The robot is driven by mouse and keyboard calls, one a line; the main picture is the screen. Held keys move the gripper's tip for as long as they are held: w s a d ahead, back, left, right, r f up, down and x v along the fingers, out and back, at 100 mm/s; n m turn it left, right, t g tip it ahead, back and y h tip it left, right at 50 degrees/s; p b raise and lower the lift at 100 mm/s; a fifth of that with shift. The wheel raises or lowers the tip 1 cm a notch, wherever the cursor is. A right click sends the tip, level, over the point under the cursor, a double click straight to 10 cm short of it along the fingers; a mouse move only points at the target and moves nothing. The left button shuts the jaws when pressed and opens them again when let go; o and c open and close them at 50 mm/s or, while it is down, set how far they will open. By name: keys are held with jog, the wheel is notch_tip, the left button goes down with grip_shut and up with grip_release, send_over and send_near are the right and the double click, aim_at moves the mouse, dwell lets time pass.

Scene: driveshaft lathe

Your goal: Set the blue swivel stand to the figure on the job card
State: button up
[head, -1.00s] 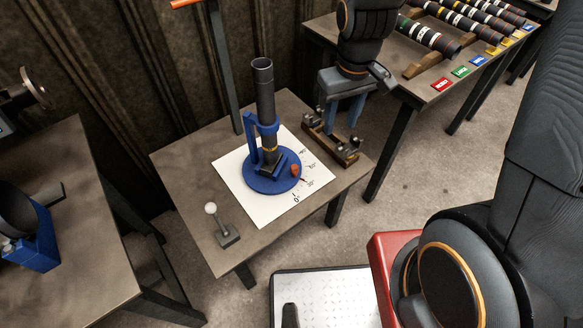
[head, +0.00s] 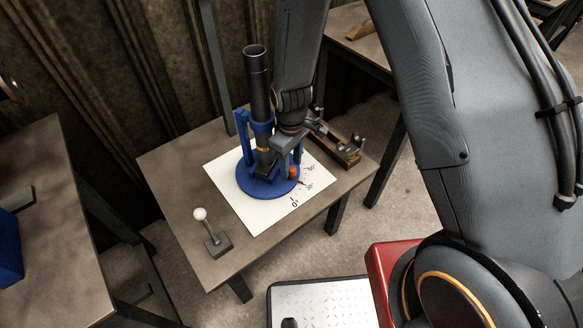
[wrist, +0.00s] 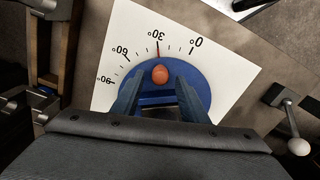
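The blue swivel stand (head: 262,187) sits on a white sheet (head: 247,218) with an angle scale and holds an upright dark tube (head: 257,85). In the wrist view the scale reads 0, 30, 60, 90, and the stand's red pointer (wrist: 157,47) lies at about the 30 mark. An orange-red knob (wrist: 160,74) stands on the blue disc near its edge. My gripper (wrist: 159,82) is open, with one finger on each side of the knob; gaps show between knob and fingers. In the head view my gripper (head: 289,158) hides part of the disc. I see no readable job card.
A white ball on a small post (head: 200,214) stands at the table's front left. A wooden block with metal clamps (head: 343,149) lies at the table's right, close to my wrist. Another table (head: 60,230) is at left. Bare tabletop lies left of the sheet.

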jog(key=shift+f, duration=1.25)
jog(key=shift+c, duration=0.2)
grip_shut()
